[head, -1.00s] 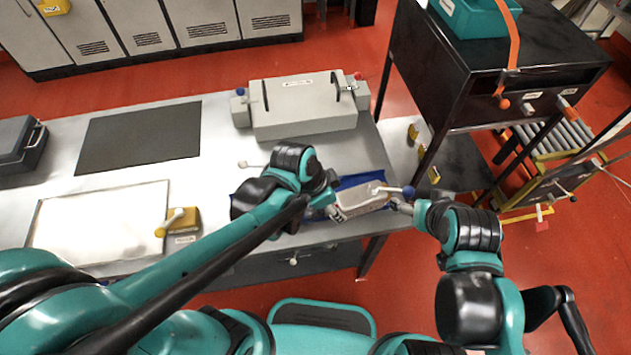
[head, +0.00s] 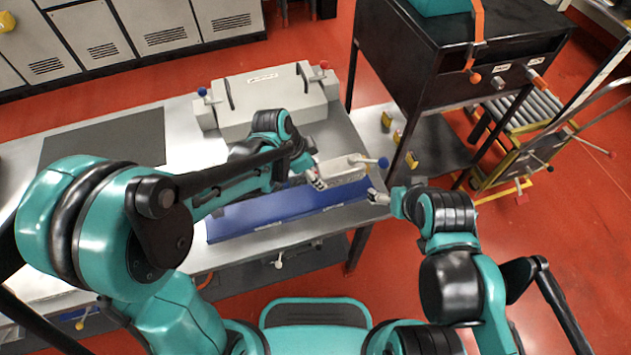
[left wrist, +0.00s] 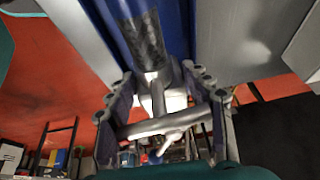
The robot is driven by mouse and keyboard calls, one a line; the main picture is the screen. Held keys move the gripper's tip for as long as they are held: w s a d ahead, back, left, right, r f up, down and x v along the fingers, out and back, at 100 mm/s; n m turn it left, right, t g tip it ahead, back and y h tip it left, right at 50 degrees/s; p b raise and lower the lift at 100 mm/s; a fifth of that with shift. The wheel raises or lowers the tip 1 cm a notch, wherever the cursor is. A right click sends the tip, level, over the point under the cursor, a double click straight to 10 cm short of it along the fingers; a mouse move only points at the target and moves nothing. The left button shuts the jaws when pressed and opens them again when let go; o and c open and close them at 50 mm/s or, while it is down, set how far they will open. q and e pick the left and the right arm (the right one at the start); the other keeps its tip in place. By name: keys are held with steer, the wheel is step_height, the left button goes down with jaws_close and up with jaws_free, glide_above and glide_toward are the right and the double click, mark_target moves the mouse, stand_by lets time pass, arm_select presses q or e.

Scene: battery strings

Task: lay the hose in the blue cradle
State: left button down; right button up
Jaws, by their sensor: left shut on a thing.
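The blue cradle (head: 265,212) lies along the bench's front edge as a long trough. My left gripper (head: 315,176) is above and behind its right part. It is shut on the left end of a pale grey piece (head: 345,170), which has a blue-knobbed lever. I cannot tell for sure that this is the hose. In the left wrist view, my left fingers (left wrist: 165,115) flank pale metal parts with a crossbar (left wrist: 165,124); a dark meshed part shows beyond, between blue walls. My right gripper (head: 376,197) is near the piece's right end; its finger opening is unclear.
A grey case (head: 265,100) with knobs stands at the back of the bench. A dark mat (head: 105,138) lies to its left. A black stand (head: 450,60) with a shelf is to the right. Red floor is free in front of the bench's right end.

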arm_select(q)
steer(key=shift+f+b, duration=0.85)
steer(key=shift+f, duration=1)
steer(key=shift+s, duration=0.1)
steer(key=shift+f, duration=0.15)
steer(key=c, duration=0.6)
jaws_free()
